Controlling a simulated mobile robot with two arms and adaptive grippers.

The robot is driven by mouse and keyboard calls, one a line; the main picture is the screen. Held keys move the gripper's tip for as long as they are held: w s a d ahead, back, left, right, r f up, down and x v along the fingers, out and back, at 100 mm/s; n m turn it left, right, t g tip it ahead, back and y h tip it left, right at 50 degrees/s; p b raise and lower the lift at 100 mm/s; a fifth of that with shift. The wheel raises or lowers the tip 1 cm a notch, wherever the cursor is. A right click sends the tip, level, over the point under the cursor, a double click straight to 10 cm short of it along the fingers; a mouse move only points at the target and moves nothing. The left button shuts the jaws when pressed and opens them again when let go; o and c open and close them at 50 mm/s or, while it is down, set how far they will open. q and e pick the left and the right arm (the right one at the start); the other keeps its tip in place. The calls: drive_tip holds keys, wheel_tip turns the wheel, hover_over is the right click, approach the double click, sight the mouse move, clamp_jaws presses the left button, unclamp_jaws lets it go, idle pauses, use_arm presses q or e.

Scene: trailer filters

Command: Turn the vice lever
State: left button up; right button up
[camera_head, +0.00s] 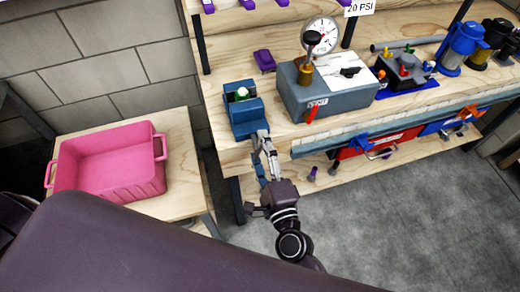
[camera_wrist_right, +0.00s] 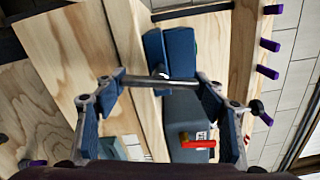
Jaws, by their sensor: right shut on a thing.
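The blue vice (camera_head: 245,118) sits at the front left corner of the wooden workbench, with a pale green round thing (camera_head: 242,93) between its jaws. It also shows in the right wrist view (camera_wrist_right: 180,55). Its lever (camera_wrist_right: 150,81) is a thin metal bar across the vice's front, lying between my right gripper's fingers in the wrist view. My right gripper (camera_head: 264,143) is at the vice's front, shut on the lever, one finger at each end. In the head view the fingers largely hide the lever. My left gripper is not in view.
A grey tester box with a gauge (camera_head: 325,95) stands right of the vice, a small purple part (camera_head: 264,60) behind it. A pink crate (camera_head: 112,160) rests on a side table at left. Red and blue bins (camera_head: 375,145) sit under the bench. Grey floor is open at right.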

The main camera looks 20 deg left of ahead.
idle(0.3)
drive_tip(key=o, duration=1.2)
drive_tip(key=shift+s, duration=0.1)
drive_tip(key=v, duration=1.2)
